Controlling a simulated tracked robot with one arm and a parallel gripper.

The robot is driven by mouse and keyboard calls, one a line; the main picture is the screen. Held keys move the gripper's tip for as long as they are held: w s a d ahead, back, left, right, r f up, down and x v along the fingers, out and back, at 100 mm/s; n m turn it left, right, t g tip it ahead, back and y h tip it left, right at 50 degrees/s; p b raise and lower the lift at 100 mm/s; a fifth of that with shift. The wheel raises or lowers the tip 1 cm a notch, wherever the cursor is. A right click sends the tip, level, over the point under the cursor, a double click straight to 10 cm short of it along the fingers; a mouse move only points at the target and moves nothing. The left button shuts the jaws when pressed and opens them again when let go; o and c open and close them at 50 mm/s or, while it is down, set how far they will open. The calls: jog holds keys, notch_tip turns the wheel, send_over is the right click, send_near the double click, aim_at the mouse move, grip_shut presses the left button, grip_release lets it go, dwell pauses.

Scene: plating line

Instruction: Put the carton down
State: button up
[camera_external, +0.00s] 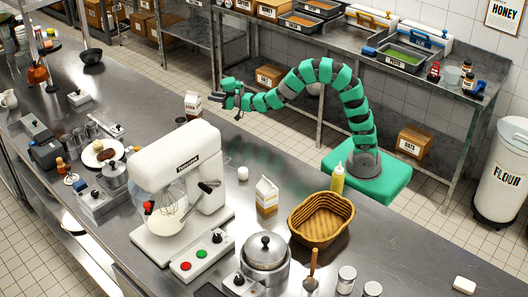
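A white carton with a brown lower part (193,104) is upright at the far side of the steel counter, just left of my gripper. My gripper (221,99) is at the end of the green and black arm, reaching in from the right at about the height of the carton. A small gap seems to lie between the dark fingers and the carton, but the view is too small to be sure. The carton's base is partly hidden, and I cannot tell whether it rests on the counter.
A white stand mixer (180,185) stands in front of the gripper area. A wicker basket (321,220), a yellow bottle (338,179) and a steel pot (265,255) are to the right. A small cup (181,122) is near the far carton. Bare counter (235,145) lies behind the mixer.

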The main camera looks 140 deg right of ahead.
jog(key=w+a+r+n+t+y, duration=0.3)
jog(key=w+a+r+t+y, duration=0.1)
jog(key=w+a+r, duration=0.75)
jog(key=w+a+r+n+t+y, duration=0.35)
jog(key=w+a+r, duration=0.45)
jog(key=w+a, duration=0.65)
jog(key=s+a+r+n+t+y, duration=0.15)
jog(key=a+r, duration=0.25)
jog(key=a, duration=0.4)
jog(key=s+a+r+n+g+y, duration=0.1)
jog(key=a+r+y, duration=0.15)
jog(key=a, duration=0.55)
jog(key=s+a+r+n+t+y, duration=0.1)
jog(key=a+r+n, duration=0.1)
jog(key=a+r, duration=0.45)
jog(key=s+a+r+n+y, duration=0.1)
jog(key=s+a+r+y, duration=0.1)
jog(key=s+a, duration=0.2)
jog(key=s+a+r+n+y, duration=0.1)
jog(key=s+a, duration=0.4)
jog(key=a, duration=0.6)
jog(key=shift+r+n+y, duration=0.3)
jog(key=shift+r+y, duration=0.25)
jog(key=shift+r, duration=0.2)
